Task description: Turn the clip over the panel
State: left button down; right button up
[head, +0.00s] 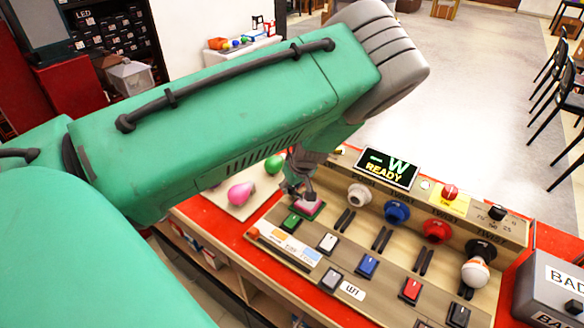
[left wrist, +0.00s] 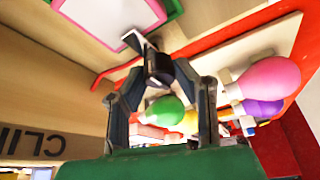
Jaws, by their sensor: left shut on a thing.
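My left gripper (head: 300,177) reaches down beside a small pink panel (head: 308,207) with a green border on the wooden console. The panel also shows at the top of the left wrist view (left wrist: 112,18), pale with a pink and green rim. In the left wrist view, the left gripper (left wrist: 160,80) is shut on a small dark piece that appears to be the clip (left wrist: 134,40). The clip's narrow end lies at the panel's edge. The fingers hide much of it, so its exact angle is unclear. My right gripper is not in view.
The console (head: 385,232) carries switches, coloured sockets and a white bulb (head: 475,272). A READY screen (head: 388,168) stands behind. Pink and green bulbs (head: 241,194) lie on a board at left. A grey box (head: 548,290) is at right. My left arm covers much of the view.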

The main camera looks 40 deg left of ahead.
aim_at(298, 197)
pick_arm(q)
jog(key=shift+w+d, duration=0.1)
jog(key=shift+w, duration=0.05)
jog(key=c, duration=1.3)
grip_release()
jog(key=shift+r, duration=0.1)
jog(key=v, duration=0.7)
jog(key=shift+d, duration=0.25)
jog(key=shift+a, duration=0.1)
